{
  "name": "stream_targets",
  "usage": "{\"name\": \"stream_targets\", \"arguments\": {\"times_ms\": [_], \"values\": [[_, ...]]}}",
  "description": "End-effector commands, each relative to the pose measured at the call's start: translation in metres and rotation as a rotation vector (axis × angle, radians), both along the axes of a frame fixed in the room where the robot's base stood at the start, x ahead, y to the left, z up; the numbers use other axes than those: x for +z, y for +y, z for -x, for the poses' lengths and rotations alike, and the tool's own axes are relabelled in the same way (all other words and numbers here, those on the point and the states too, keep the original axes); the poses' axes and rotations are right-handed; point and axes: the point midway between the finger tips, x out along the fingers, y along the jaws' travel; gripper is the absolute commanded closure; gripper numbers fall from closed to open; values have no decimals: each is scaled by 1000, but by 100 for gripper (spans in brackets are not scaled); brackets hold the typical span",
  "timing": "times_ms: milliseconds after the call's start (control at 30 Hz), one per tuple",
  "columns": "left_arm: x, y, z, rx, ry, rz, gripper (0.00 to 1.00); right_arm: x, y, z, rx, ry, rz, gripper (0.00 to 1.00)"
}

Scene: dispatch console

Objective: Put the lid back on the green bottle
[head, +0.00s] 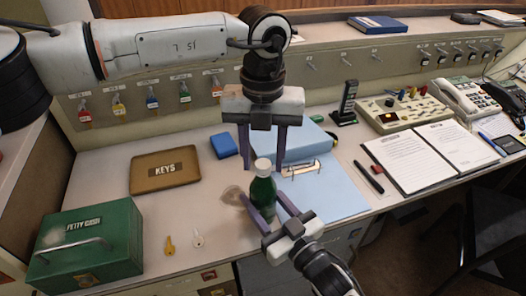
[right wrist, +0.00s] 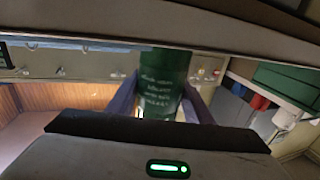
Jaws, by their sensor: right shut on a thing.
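The green bottle (head: 263,188) stands upright near the desk's front edge. My right gripper (head: 262,201) is shut on its body from the front. In the right wrist view the bottle (right wrist: 162,80) shows white lettering between the two fingers; its top is cut off there. The white lid (head: 263,164) sits on top of the bottle in the head view; whether it is tight I cannot tell. My left gripper (head: 262,169) points down from above, its fingers apart on either side of the lid, with a visible gap on each side.
A pale blue folder (head: 325,190) lies right of the bottle, and a blue box (head: 224,145) behind left. A brown KEYS tray (head: 165,187), green cash box (head: 85,262) and two loose keys (head: 169,245) lie left. Papers (head: 408,158) and a pen (head: 369,177) lie right.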

Motion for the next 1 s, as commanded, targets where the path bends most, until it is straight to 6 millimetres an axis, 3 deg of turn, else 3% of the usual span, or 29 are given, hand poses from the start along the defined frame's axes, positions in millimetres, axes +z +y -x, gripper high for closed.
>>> {"name": "stream_targets", "arguments": {"times_ms": [67, 300, 533, 667, 1000], "values": [[0, 0, 0, 0, 0, 0, 60, 0, 0, 0, 0, 1, 1, 100], [0, 0, 0, 0, 0, 0, 100, 0, 0, 0, 0, 1, 1, 100], [0, 0, 0, -54, 0, 0, 100, 0, 0, 0, 0, 1, 0, 100], [0, 0, 0, -265, 2, 1, 100, 0, 0, 0, 0, 1, 0, 100], [-1, 0, 0, -1028, 1, 0, 100, -1, 0, 0, 0, 1, 0, 100]]}}
